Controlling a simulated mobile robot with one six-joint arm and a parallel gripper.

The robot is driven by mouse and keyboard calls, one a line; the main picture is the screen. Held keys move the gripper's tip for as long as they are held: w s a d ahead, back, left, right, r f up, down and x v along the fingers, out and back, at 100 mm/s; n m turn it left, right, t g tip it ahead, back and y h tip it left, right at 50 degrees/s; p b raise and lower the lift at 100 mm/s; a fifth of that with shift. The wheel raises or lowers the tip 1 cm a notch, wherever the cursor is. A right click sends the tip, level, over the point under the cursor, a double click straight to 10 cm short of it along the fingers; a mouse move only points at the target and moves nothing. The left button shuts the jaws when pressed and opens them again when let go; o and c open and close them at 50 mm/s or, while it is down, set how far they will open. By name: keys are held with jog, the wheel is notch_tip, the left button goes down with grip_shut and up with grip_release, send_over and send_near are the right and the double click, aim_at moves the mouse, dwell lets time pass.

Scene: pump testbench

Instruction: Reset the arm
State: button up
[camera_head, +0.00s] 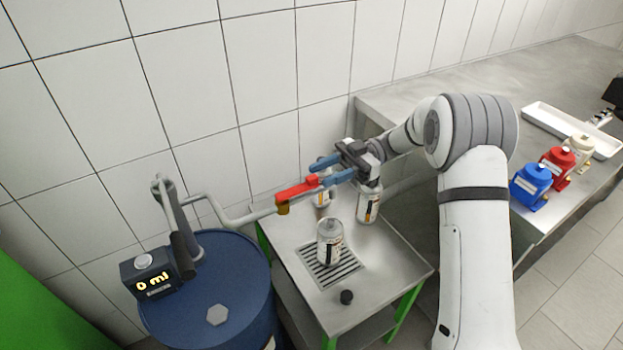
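My gripper (317,175) has two blue fingers with a gap between them, so it is open. It points left, above the back of the small metal table (385,262). My white arm (477,235) reaches up from the lower right and bends left to it. The fingertips appear close to the red valve handle (297,188) on the pipe end. I cannot tell whether they touch it. Nothing shows held between the fingers.
A bottle (329,242) stands on the drain grate. Two more bottles (368,205) (323,192) stand behind it, partly hidden by my gripper. A black cap (346,297) lies in front. A blue drum (215,290) with a "0 ml" display (152,277) stands left. Blue (531,183), red (557,165) and cream (580,147) containers stand right.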

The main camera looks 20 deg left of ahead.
jog(key=shift+v, duration=0.9)
